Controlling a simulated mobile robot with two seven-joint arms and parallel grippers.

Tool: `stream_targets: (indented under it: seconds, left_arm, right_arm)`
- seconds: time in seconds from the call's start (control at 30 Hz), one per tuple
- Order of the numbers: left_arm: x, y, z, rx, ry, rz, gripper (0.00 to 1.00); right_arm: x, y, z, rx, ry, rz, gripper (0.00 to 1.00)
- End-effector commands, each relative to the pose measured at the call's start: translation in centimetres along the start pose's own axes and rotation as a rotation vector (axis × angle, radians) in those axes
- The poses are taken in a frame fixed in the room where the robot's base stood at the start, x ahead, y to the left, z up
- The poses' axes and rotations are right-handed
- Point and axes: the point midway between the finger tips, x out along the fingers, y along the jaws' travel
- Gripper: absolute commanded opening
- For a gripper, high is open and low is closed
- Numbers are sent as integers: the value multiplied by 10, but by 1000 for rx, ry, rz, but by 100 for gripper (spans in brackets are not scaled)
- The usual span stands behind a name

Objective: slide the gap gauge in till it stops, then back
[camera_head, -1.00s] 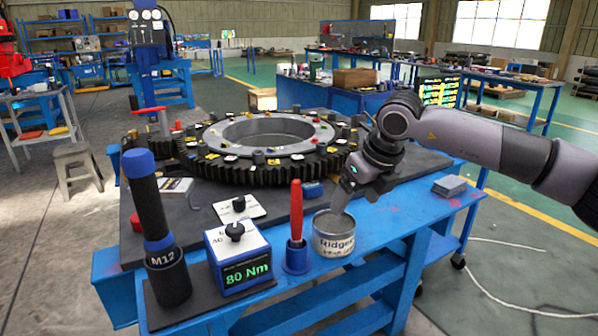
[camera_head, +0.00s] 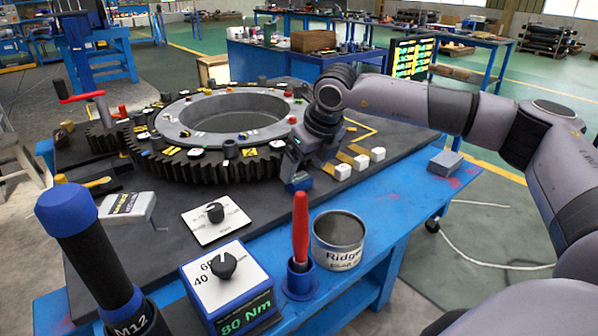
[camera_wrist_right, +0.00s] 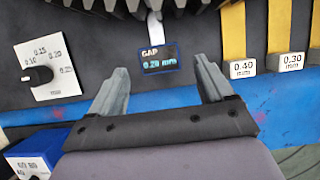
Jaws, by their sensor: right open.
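Three gauges with white blocks and brass strips (camera_head: 361,162) lie on the dark bench top beside the large toothed ring (camera_head: 190,168). In the right wrist view two of their blocks read 0.40 mm (camera_wrist_right: 243,69) and 0.30 mm (camera_wrist_right: 291,62). A small blue-framed display (camera_wrist_right: 159,58) reads "GAP 0.20 mm", with a pale stem running from it towards the teeth. My right gripper (camera_head: 298,166) is open and empty. Its fingers (camera_wrist_right: 161,72) point at the display from either side, left of the 0.40 block. My left gripper is not in view.
A white dial card (camera_head: 216,217), a torque box (camera_head: 232,285), a red-handled tool in a blue holder (camera_head: 300,240) and an open tin (camera_head: 338,240) stand along the front. A blue-capped M12 driver (camera_head: 95,250) stands at left. A grey block (camera_head: 445,162) lies at right.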

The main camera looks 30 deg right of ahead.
Motion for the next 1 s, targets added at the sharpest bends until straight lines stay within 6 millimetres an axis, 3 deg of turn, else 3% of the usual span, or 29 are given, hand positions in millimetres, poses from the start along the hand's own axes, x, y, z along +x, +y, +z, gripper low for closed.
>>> stream_targets:
  seconds: [0.23,0.57,0.8,1.0]
  left_arm:
    - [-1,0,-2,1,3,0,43]
    - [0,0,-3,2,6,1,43]
    - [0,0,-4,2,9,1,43]
    - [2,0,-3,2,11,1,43]
  right_arm:
    - [30,0,0,-1,1,0,81]
    - [34,0,0,-1,-1,0,81]
    - [34,0,0,0,-1,0,3]
    - [33,0,-4,-1,-1,1,0]
